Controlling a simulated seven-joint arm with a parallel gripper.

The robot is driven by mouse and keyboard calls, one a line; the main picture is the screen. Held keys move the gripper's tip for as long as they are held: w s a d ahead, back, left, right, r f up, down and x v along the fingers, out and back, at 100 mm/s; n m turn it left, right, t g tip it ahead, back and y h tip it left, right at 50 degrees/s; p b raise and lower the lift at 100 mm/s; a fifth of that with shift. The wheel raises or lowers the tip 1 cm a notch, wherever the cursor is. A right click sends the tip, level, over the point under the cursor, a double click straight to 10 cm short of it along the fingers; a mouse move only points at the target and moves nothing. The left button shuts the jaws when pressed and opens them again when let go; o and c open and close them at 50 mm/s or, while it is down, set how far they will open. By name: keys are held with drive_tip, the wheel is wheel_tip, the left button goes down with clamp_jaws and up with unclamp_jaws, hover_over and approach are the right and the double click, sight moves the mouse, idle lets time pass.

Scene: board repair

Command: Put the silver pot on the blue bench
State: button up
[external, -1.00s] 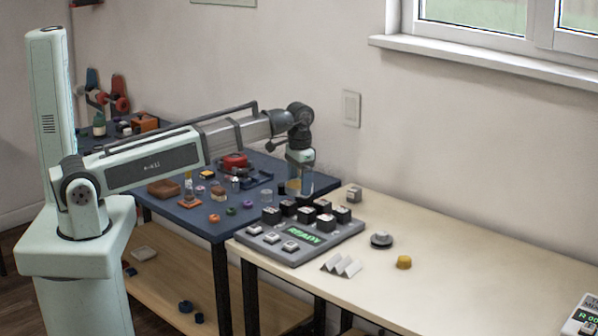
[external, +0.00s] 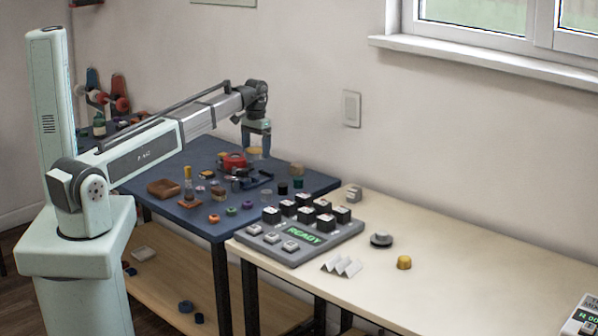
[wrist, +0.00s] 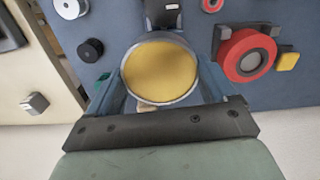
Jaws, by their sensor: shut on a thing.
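My gripper (external: 256,149) is over the back part of the blue bench (external: 232,224). It is shut on a round silver-rimmed pot with a yellow top, the silver pot (wrist: 160,72), which sits between the two fingers in the wrist view. In the external view the pot (external: 254,153) shows as a small pale shape under the fingers. I cannot tell whether its underside touches the bench.
A red round part (external: 233,160) lies close to my gripper, with several small parts around it. The cream bench (external: 455,260) adjoins at the right, with a grey key panel (external: 275,252), a silver knob-like piece (external: 381,239) and a yellow cap (external: 404,262).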

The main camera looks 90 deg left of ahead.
drive_tip(key=s+a, duration=0.4)
drive_tip(key=a, duration=0.3)
drive_tip(key=s+a+n, duration=0.1)
drive_tip(key=s+a, duration=0.4)
drive_tip(key=a, duration=0.1)
drive_tip(key=s+a+n, duration=0.1)
drive_tip(key=s+a, duration=0.3)
drive_tip(key=a, duration=0.3)
drive_tip(key=shift+s+a+r, duration=0.1)
drive_tip(key=shift+s+a, duration=0.2)
drive_tip(key=m, duration=0.2)
hover_over(216, 154)
drive_tip(key=shift+m, duration=0.5)
drive_tip(key=shift+a+f, duration=0.2)
drive_tip(key=shift+f, duration=4.7)
drive_tip(key=shift+f, duration=0.15)
drive_tip(key=o, duration=1)
wheel_tip(216, 154, up, 12)
drive_tip(key=shift+r, duration=0.2)
